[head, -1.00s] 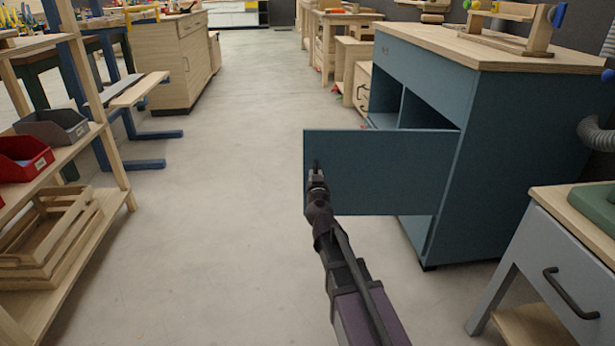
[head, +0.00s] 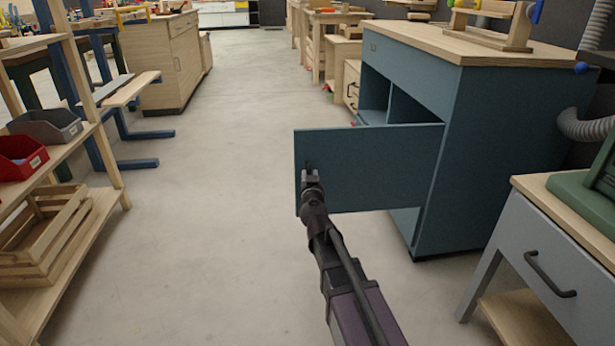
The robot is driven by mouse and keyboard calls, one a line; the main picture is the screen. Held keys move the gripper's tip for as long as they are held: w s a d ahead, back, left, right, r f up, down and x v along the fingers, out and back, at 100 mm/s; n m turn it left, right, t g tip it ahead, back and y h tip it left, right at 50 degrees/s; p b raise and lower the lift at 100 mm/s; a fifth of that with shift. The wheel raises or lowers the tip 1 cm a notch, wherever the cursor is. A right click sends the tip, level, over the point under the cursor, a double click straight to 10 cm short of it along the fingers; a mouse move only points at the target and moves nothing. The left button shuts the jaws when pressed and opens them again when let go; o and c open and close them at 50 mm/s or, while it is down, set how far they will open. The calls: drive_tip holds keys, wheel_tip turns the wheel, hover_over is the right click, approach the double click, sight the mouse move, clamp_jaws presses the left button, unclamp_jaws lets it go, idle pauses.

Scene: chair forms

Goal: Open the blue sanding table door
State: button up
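The blue sanding table (head: 496,150) stands at the right, with a light wooden top. Its blue door (head: 385,165) stands wide open, sticking out to the left from the near side of the opening. The dark door handle (head: 308,167) is near the door's free edge, with its top showing just above my gripper. My gripper (head: 311,178) is at this handle and appears shut on it, though the fingers are small and partly hidden. Behind the door, part of the compartment (head: 408,108) with an upright divider shows.
A grey drawer bench (head: 545,250) stands close at the lower right. A wooden shelf (head: 75,265) with bins and a crate is at the left. A grey hose (head: 585,127) hangs at the table's right side. The floor (head: 225,200) between is clear.

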drive_tip(key=shift+o, duration=0.9)
drive_tip(key=shift+a, duration=0.1)
drive_tip(key=shift+s, duration=0.1)
drive_tip(key=s, duration=0.7)
drive_tip(key=shift+s, duration=0.1)
